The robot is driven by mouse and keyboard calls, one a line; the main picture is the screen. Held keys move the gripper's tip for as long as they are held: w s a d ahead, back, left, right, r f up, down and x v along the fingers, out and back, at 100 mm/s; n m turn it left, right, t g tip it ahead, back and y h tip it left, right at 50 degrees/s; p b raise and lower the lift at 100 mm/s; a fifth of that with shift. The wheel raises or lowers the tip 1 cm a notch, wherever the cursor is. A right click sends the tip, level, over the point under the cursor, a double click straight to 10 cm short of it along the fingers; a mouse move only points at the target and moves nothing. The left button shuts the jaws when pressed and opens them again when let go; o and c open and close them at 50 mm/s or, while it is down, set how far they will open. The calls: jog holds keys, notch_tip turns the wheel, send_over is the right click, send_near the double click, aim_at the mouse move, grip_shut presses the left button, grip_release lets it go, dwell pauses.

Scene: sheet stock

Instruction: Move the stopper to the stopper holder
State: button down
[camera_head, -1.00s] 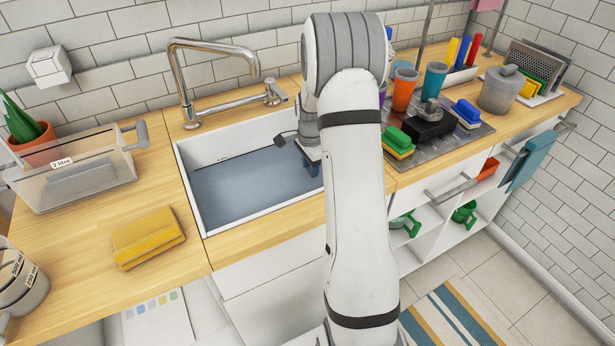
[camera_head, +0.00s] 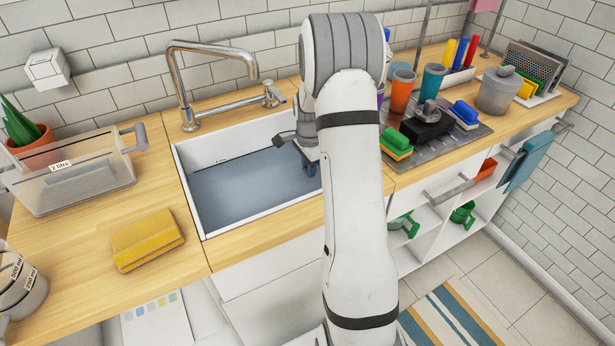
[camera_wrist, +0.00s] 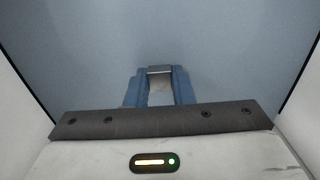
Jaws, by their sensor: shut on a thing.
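My gripper (camera_head: 311,169) is over the right part of the sink (camera_head: 207,228), largely hidden behind my arm in the head view. In the wrist view its blue fingers (camera_wrist: 160,92) are shut on a small grey metallic piece, which I take to be the stopper (camera_wrist: 160,82). Only its top part shows between the fingers; its lower part is hidden. The stopper cannot be made out in the head view. I cannot pick out the stopper holder in either view. Bluish water (camera_head: 240,195) lies in the sink, below the dark level mark on the back wall.
A tap (camera_head: 190,85) stands behind the sink. Cups (camera_head: 402,90), brushes (camera_head: 397,142) and a lidded grey pot (camera_head: 497,92) stand to the right.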

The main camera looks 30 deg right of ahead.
jog(key=shift+r+p, duration=1.15)
jog(key=shift+r, duration=0.95)
